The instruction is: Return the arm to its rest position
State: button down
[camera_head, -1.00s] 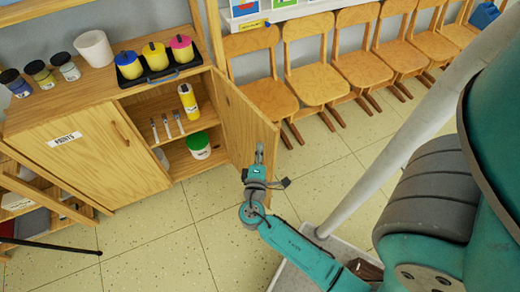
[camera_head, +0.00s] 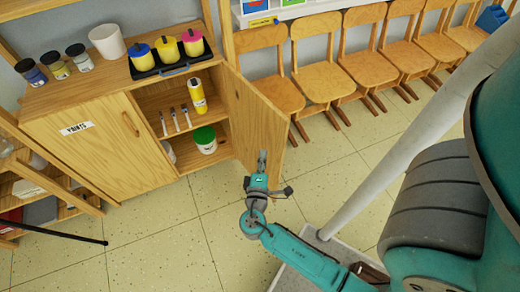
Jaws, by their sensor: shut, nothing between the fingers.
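My arm is teal and grey and reaches up from the bottom right of the head view. My gripper (camera_head: 262,160) is shut and empty at the arm's end. It shows in front of the lower part of the open cabinet door (camera_head: 252,115). I cannot tell whether it touches the door. My forearm (camera_head: 300,258) lies low in the picture, over the floor and a grey base.
The wooden cabinet (camera_head: 95,155) has its right side open, with brushes, a yellow bottle (camera_head: 198,97) and a green-lidded tub (camera_head: 205,140) inside. A black tray (camera_head: 172,66) of paint cups stands on top. Chairs (camera_head: 325,80) line the wall. Floor (camera_head: 165,240) is clear in front.

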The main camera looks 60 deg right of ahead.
jog(key=s+a, duration=0.1)
jog(key=s, duration=0.1)
jog(key=s+a, duration=0.2)
jog(key=shift+s+a, duration=0.15)
jog(key=shift+s, duration=0.25)
jog(key=s+a+f+n+t+y, duration=0.1)
jog(key=s+a+f+y, duration=0.2)
jog(key=s+a+y, duration=0.25)
jog(key=s+a+f+t+y, duration=0.2)
jog(key=s+a+f+y, duration=0.1)
jog(key=s+a+y, duration=0.3)
jog(key=s+a+r+m+t+y, duration=0.2)
jog(key=a+r+m, duration=0.1)
jog(key=r, duration=0.5)
jog(key=s+a+r+m+t+y, duration=0.2)
jog(key=a+r+m+y, duration=0.1)
jog(key=r, duration=0.6)
jog(key=shift+s+a, duration=0.15)
jog(key=shift+a, duration=0.2)
